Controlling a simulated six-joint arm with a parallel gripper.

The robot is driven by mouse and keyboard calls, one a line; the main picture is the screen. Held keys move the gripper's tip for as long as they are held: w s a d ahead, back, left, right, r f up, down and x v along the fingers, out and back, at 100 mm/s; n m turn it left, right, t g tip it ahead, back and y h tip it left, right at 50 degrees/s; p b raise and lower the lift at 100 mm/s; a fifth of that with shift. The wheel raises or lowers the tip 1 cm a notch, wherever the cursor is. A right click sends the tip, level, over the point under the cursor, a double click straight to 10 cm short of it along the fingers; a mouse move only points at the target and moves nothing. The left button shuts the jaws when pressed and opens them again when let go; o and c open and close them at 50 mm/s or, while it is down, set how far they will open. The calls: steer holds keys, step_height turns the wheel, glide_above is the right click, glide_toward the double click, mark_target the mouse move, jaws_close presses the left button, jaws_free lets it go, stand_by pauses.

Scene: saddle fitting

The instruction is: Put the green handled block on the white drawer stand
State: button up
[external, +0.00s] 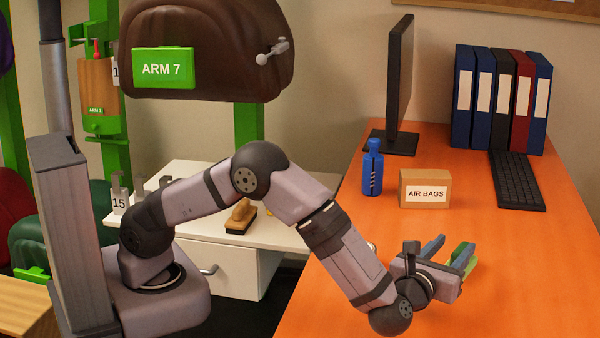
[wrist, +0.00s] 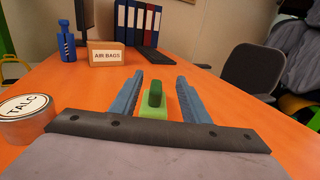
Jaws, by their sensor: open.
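The green handled block (external: 463,252) is on the orange desk at the lower right, partly hidden by my gripper in the external view. In the wrist view the light green block (wrist: 155,112) with its dark green handle stands between my two blue fingers. My gripper (external: 455,252) is open, low over the desk, with a finger on each side of the block; it also shows in the wrist view (wrist: 160,77). A gap shows between the block and each finger. The white drawer stand (external: 217,257) is left of the desk, behind my arm.
A wooden brush (external: 241,215) and number tags sit on the stand. A blue bottle (external: 372,168), an AIR BAGS box (external: 425,188), a monitor (external: 399,85), a keyboard (external: 517,180) and binders (external: 500,98) are farther back. A TALC tin (wrist: 27,118) is left of my gripper.

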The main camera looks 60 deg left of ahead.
mark_target(476, 254)
step_height(476, 254, down, 3)
steer(key=shift+f, duration=0.15)
steer(key=shift+f+p+x, duration=0.1)
steer(key=shift+p+x, duration=0.1)
steer(key=shift+x, duration=1.65)
steer(key=shift+f+p+x, duration=0.15)
steer(key=shift+x, duration=1.7)
steer(key=shift+a, duration=0.1)
jaws_close()
